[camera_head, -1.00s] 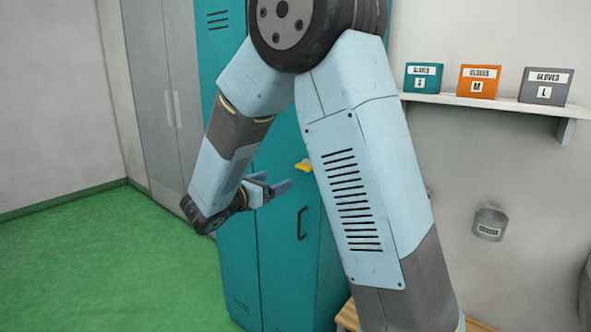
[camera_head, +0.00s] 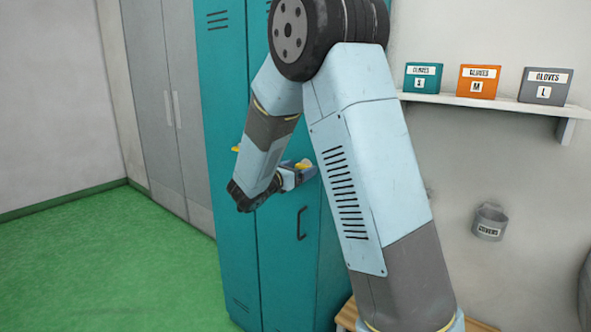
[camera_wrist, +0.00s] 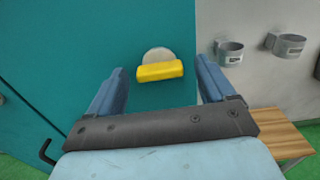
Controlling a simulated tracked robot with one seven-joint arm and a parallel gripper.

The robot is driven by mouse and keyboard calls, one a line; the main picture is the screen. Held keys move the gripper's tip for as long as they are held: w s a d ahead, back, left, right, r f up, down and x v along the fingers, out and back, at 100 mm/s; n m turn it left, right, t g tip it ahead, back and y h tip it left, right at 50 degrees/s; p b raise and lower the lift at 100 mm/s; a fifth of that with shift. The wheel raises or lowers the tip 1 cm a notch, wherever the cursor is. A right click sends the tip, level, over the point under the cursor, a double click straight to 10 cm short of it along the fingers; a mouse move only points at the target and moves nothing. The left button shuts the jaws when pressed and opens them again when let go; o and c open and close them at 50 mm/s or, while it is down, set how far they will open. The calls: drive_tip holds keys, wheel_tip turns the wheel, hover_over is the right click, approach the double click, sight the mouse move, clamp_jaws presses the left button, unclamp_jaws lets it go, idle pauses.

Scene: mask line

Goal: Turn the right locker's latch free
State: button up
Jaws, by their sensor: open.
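The right locker door (camera_head: 285,255) is teal, with a dark handle (camera_head: 301,223) that also shows at the lower left of the wrist view (camera_wrist: 47,152). Its yellow latch (camera_wrist: 160,71) lies about level in the wrist view, on a round pale plate (camera_wrist: 157,56). My gripper (camera_wrist: 162,85) is open, with one blue finger on each side of the latch and a gap to both. In the head view the latch (camera_head: 303,165) is partly hidden behind my gripper (camera_head: 299,174). A second yellow latch (camera_head: 235,149) shows on the left locker door (camera_head: 228,200), beside my arm.
A shelf (camera_head: 490,103) with several glove boxes is on the wall at right. Metal wall holders (camera_wrist: 285,45) hang right of the locker. A wooden bench (camera_wrist: 270,130) stands low at right. Green floor (camera_head: 110,260) is clear at left.

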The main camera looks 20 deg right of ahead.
drive_tip(key=shift+w+d, duration=0.25)
drive_tip(key=shift+d, duration=0.1)
